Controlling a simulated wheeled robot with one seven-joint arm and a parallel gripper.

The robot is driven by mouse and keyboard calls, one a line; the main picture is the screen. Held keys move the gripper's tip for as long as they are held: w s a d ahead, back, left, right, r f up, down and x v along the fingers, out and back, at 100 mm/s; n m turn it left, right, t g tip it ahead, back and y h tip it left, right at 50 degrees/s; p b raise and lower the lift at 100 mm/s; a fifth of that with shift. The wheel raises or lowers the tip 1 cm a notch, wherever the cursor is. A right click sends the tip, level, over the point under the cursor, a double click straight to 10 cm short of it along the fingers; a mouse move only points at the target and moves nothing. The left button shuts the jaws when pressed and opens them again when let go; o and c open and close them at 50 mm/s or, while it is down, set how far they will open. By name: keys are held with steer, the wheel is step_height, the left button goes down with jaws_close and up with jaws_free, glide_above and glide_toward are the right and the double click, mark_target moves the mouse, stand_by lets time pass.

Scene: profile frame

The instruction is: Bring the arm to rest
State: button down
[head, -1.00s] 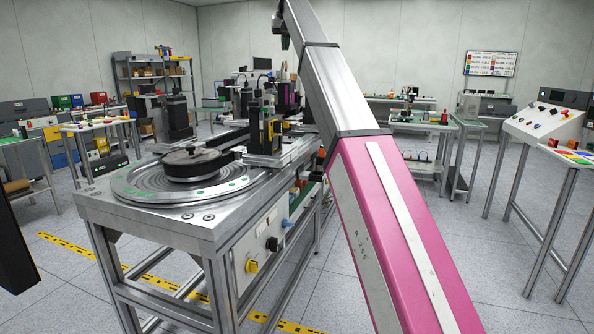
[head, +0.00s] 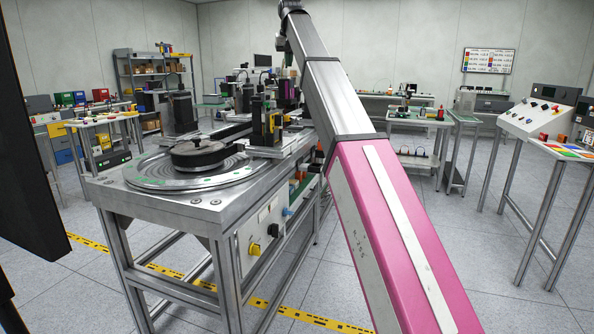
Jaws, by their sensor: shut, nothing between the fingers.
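My arm (head: 400,225) runs from the bottom right up to the top middle, with a pink lower link and a grey upper link (head: 335,95). Its grey joint is at the top edge, and a small dark part hangs just below it. A large dark shape, blurred in detail, fills the left edge in front of the room; I cannot tell what it is. I can make out no gripper fingers in the head view. Nothing is seen held.
A metal workstation (head: 165,210) with a round turntable (head: 150,172) stands left of my arm. A sloped control console (head: 540,115) is at the right, and benches (head: 420,118) stand behind. Open floor (head: 460,260) lies between my arm and the console.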

steer(key=s+d+f+g, duration=0.1)
steer(key=s+d+f, duration=0.25)
steer(key=f, duration=1.15)
steer(key=s+d+f, duration=0.2)
steer(key=d+f, duration=0.3)
steer(key=f, duration=1.1)
steer(key=s+d+f+g, duration=0.15)
steer(key=d+f, duration=0.25)
steer(key=f, duration=1.1)
steer(key=s+d+f, duration=0.3)
steer(key=s+f, duration=0.6)
steer(key=s+d+f+m+g, duration=0.1)
steer(key=s+d+f, duration=0.2)
steer(key=s+f, duration=0.6)
steer(key=s+d+f+g, duration=0.1)
steer(key=s+d+f, duration=0.2)
steer(key=s+f, duration=0.6)
step_height(320, 180, down, 2)
steer(key=shift+s+d+f+m+h, duration=0.1)
steer(key=shift+s+d+m+h, duration=0.2)
steer(key=shift+m, duration=0.1)
